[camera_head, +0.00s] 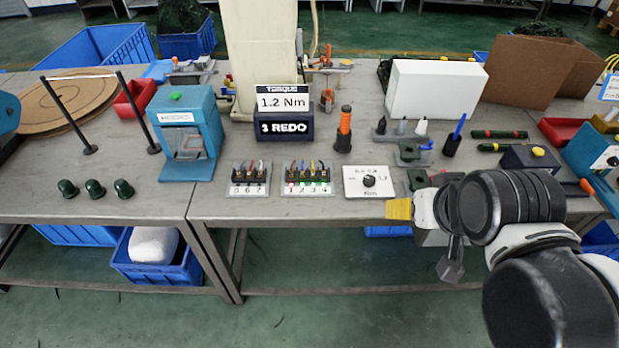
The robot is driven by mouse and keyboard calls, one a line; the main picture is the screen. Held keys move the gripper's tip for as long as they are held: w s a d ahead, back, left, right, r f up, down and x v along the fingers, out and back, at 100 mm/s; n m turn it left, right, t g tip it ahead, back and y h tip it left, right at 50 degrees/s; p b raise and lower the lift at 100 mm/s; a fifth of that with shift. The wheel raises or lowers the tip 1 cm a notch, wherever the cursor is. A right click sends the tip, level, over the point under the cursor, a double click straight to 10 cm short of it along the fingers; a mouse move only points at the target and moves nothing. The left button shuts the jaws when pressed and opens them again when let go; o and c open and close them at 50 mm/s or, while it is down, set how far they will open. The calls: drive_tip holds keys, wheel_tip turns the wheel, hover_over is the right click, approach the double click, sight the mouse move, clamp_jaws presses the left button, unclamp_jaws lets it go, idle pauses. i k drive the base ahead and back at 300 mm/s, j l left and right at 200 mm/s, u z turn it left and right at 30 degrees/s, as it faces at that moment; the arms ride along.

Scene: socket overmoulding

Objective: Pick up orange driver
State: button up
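The orange driver (344,121) stands upright in a dark round holder (342,143), just right of the torque display near the middle of the bench. Its orange grip with dark bands shows; its lower end is hidden in the holder. My gripper (451,264) is at the end of my dark arm at the lower right, in front of the bench edge. It is to the right of the driver, nearer to the camera and well apart from it. Only a grey finger-like part shows clearly, so its opening cannot be read.
A white dial box (369,181) and two terminal blocks (308,179) (249,180) lie along the front. A teal press (187,132) stands left. Small bottles and a blue pen stand right of the driver.

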sight(346, 113)
drive_tip(key=i+l, duration=0.1)
drive_tip(key=i, duration=0.4)
drive_tip(key=i+l, duration=0.1)
drive_tip(key=i, duration=0.35)
